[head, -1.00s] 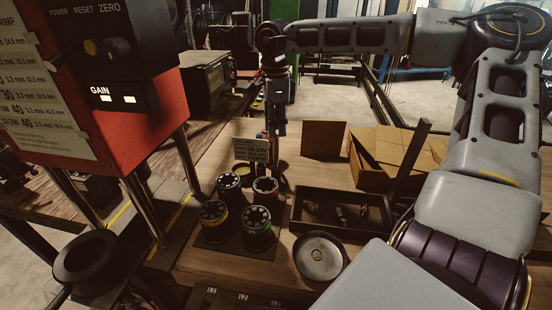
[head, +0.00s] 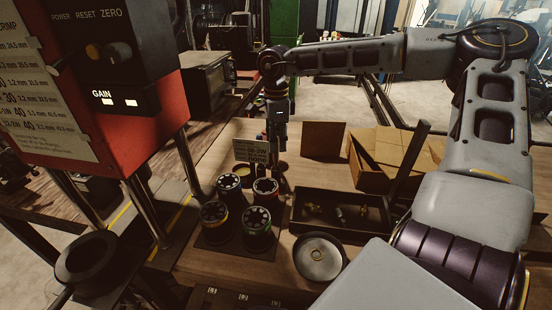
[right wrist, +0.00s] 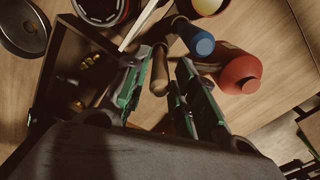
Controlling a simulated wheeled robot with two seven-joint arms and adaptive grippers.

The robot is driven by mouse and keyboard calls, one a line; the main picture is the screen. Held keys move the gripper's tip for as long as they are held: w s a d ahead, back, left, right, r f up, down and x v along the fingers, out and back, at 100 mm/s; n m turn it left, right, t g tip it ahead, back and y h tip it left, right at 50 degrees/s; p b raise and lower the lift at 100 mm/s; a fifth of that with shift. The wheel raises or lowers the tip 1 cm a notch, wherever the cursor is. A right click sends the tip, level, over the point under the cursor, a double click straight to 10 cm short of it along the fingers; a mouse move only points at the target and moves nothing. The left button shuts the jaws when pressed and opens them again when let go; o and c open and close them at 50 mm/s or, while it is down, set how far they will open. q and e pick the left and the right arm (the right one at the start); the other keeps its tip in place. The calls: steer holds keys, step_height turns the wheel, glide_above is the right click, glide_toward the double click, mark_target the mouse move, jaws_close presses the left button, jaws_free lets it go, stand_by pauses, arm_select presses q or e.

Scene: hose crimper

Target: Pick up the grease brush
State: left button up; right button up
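My right gripper (head: 276,160) points down over the table behind a small sign (head: 251,151). In the right wrist view its green-lined fingers (right wrist: 172,62) are apart. A brown wooden handle with a rounded end (right wrist: 159,74) shows between them, apparently the grease brush's; I see no bristles, and cannot tell whether a finger touches it. Close by are a blue-ended tool (right wrist: 201,44) and a red bottle (right wrist: 240,72). A round pot with pale yellow contents (right wrist: 208,5) is beyond them. In the head view the sign and gripper largely hide this area. My left gripper is out of view.
Several black dies (head: 258,221) stand in front of the sign. A dark tray (head: 340,232) with brass fittings and a round metal dish (head: 319,257) lie right of them. An open cardboard box (head: 385,158) is at the right; the red crimper (head: 150,110) stands left.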

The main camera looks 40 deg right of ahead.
steer(key=shift+f, duration=0.75)
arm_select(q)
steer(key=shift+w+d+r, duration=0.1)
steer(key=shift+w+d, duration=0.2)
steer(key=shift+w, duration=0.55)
arm_select(e)
jaws_close()
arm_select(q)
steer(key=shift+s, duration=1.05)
